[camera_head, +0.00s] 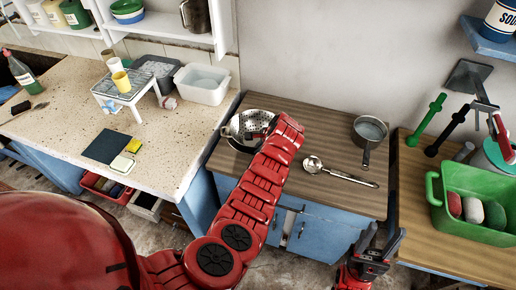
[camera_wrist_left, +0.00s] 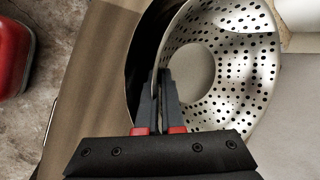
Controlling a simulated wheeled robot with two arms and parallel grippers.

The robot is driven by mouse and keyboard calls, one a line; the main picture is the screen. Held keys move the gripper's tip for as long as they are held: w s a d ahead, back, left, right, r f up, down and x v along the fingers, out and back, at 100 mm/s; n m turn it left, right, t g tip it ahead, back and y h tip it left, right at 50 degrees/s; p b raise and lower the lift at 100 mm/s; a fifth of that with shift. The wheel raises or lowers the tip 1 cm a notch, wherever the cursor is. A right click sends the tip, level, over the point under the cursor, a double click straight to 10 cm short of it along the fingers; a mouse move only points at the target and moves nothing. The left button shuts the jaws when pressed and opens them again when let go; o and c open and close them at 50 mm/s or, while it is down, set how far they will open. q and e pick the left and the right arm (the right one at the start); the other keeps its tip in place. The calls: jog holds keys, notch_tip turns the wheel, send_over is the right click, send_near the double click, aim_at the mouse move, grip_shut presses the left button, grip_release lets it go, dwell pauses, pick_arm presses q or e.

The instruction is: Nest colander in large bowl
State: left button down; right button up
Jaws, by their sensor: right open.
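The metal colander (camera_head: 236,131) is at the back left of the brown wooden counter, partly hidden by my left arm. In the left wrist view the colander (camera_wrist_left: 228,90) shows its perforated inside. My left gripper (camera_wrist_left: 164,75) has its fingers on either side of the colander's near rim and looks closed on it. My right gripper (camera_head: 373,250) is open and empty in front of the counter's right front corner.
A saucepan (camera_head: 370,131) stands at the counter's back right, and a ladle (camera_head: 340,174) lies in the middle. A green tub (camera_head: 470,205) is on the right worktop. A white basin (camera_head: 203,83) stands on the speckled left worktop. Small bowls (camera_head: 128,10) sit on the shelf.

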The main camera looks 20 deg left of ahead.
pick_arm(q)
jog(key=c, duration=1)
grip_release()
jog(key=o, duration=0.4)
jog(key=shift+s+f, duration=0.1)
jog(key=shift+c, duration=0.2)
